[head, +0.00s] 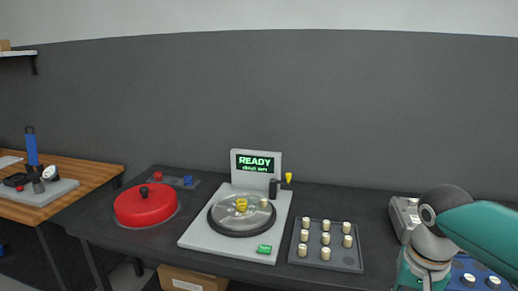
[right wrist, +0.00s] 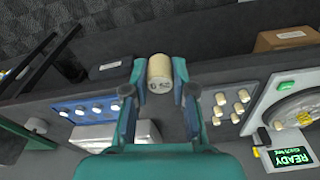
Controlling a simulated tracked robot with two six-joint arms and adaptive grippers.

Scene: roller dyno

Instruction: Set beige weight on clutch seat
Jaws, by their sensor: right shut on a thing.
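My right gripper (right wrist: 160,80) is shut on a beige weight (right wrist: 159,71) with dark marks on its face, seen in the right wrist view. In the head view the gripper and this weight are hidden or out of frame below my right arm. The grey machine (head: 198,236) with a green READY screen (head: 256,163) stands mid-table. Its round clear-topped disc (head: 226,216) carries a yellow part (head: 241,205) and a small beige piece (head: 263,203). I cannot tell which part is the clutch seat. My left gripper is not in view.
A grey tray (head: 350,264) holds several beige weights, with its front right place empty. A blue tray (right wrist: 68,104) with several pale pegs lies at the right of the table. A red lidded round thing (head: 145,206) stands left. A wooden bench (head: 85,172) is farther left.

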